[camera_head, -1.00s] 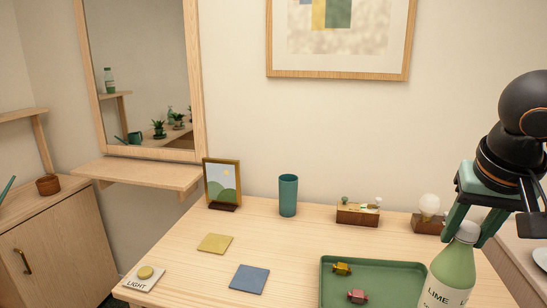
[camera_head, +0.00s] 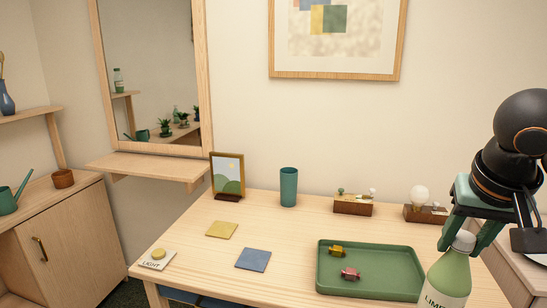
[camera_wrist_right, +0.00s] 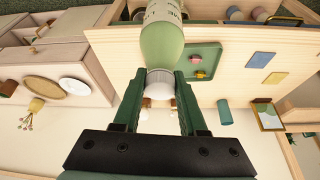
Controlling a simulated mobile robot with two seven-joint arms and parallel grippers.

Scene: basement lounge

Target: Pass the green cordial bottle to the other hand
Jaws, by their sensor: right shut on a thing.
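The green cordial bottle (camera_head: 449,279) has a white cap and a white label reading "LIME". It is at the lower right of the head view, and its lower part is cut off by the frame edge. My right gripper (camera_head: 466,240) is shut on the bottle at its cap and neck and holds it upright in front of the table's right side. The right wrist view also shows the bottle (camera_wrist_right: 162,45) with its cap between the two green fingers (camera_wrist_right: 160,85). My left gripper is not in the head view.
Wooden blocks stand at the back. The table's middle is clear.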

